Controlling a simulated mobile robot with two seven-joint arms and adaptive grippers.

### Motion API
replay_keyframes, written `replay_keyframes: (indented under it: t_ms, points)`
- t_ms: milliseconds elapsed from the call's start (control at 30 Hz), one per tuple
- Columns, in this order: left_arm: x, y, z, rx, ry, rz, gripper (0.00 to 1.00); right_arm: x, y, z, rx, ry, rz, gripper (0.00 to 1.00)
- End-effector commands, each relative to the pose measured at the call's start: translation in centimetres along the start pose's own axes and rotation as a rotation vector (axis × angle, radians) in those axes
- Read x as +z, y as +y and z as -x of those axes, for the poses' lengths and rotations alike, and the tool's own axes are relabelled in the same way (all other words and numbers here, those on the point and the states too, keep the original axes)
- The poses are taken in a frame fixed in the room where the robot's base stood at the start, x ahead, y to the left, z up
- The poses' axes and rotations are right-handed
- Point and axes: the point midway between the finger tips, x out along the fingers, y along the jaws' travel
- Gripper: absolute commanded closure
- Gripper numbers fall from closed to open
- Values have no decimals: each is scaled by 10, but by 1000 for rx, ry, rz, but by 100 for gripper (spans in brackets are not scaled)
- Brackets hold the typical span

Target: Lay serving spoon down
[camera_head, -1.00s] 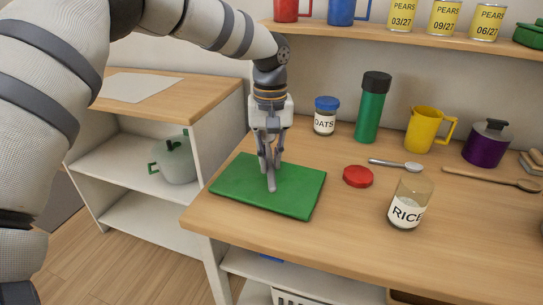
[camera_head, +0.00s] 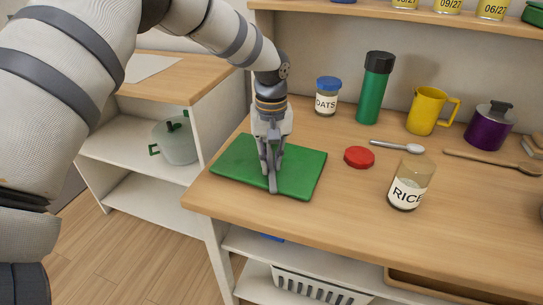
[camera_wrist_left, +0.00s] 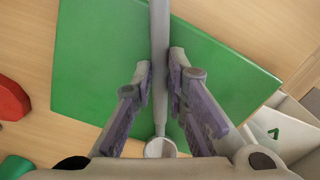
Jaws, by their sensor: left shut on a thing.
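A grey serving spoon (camera_wrist_left: 160,75) is gripped between the two fingers of my left gripper (camera_wrist_left: 160,85). In the left wrist view its long handle runs to the top edge and its small round bowl is near the bottom. In the head view my left gripper (camera_head: 270,165) points down over the green board (camera_head: 302,175); part of the spoon (camera_head: 273,183) shows low at the fingers, near the board's front edge. I cannot tell whether the spoon touches the board. My right gripper is not in view.
The oats jar (camera_head: 327,98), green bottle (camera_head: 374,88) and yellow mug (camera_head: 428,110) stand behind. A wooden spoon (camera_head: 490,161) lies far right. The front counter is clear.

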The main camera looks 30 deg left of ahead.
Motion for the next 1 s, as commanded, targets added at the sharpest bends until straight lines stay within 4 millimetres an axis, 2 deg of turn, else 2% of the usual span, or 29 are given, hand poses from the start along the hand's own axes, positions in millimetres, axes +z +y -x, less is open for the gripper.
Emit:
replay_keyframes:
  t_ms: [67,100,200,467,567,800,1000]
  points:
    - [0,0,0,0,1,0,100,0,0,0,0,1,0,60]
    - [0,0,0,0,1,0,84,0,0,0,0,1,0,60]
    - [0,0,1,1,1,0,63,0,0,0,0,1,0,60]
    - [0,0,1,1,1,0,63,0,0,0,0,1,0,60]
    - [-1,1,9,2,3,0,63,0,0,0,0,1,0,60]
    - [-1,1,72,3,6,0,63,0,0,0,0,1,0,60]
    - [0,0,111,1,3,0,63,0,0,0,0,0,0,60]
